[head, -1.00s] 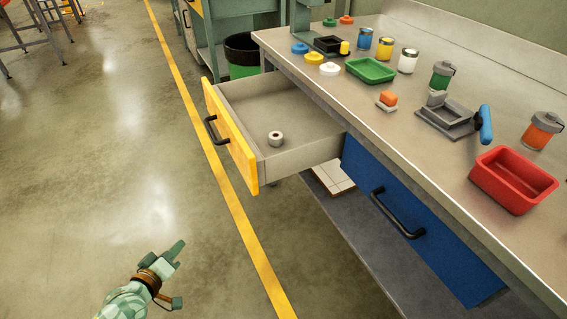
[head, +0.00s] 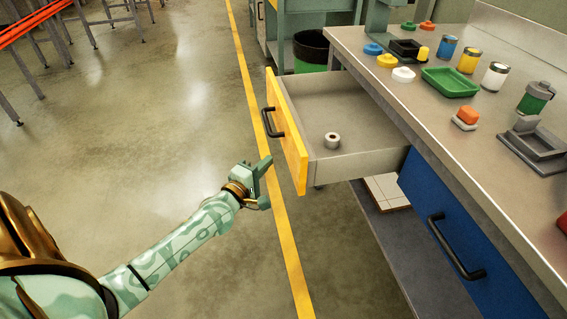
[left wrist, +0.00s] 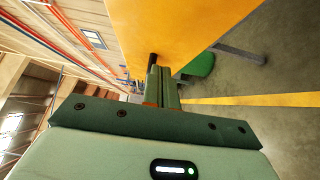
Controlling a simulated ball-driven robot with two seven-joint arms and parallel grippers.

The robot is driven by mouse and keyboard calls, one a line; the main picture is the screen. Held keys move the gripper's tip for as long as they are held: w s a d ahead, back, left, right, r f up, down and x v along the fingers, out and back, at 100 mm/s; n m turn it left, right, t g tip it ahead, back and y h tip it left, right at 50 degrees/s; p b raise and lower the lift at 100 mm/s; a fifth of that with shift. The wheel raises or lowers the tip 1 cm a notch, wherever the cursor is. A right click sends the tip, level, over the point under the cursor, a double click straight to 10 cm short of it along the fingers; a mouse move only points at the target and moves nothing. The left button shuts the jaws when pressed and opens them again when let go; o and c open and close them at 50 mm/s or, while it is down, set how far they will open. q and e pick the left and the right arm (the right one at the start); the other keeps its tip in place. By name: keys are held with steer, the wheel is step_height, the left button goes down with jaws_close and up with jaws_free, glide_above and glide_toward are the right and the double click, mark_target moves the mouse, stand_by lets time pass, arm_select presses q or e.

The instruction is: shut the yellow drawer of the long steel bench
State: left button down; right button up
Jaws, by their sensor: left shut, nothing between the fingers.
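The yellow drawer (head: 287,128) of the long steel bench (head: 455,130) stands pulled well out, with a black handle (head: 272,122) on its front. A small white roll (head: 332,140) lies inside it. My left gripper (head: 266,180) is shut and empty, just in front of and left of the near lower end of the yellow front. In the left wrist view, the shut fingers (left wrist: 161,85) point toward the yellow front (left wrist: 180,30), which fills the top, and part of the black handle shows at their tips. I cannot tell whether they touch. My right gripper is not in view.
A blue drawer (head: 440,235) sits shut beside the yellow one. The bench top holds a green tray (head: 450,82), jars and coloured lids. A dark bin (head: 311,50) stands behind the drawer.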

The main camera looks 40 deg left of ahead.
arm_select(q)
steer(key=w+d, duration=0.2)
steer(key=w, duration=0.1)
steer(key=shift+w, duration=0.1)
steer(key=shift+w+d, duration=0.25)
steer(key=shift+w, duration=0.05)
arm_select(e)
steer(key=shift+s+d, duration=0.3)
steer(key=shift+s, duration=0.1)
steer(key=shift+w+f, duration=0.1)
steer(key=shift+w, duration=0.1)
arm_select(q)
steer(key=shift+d, duration=0.1)
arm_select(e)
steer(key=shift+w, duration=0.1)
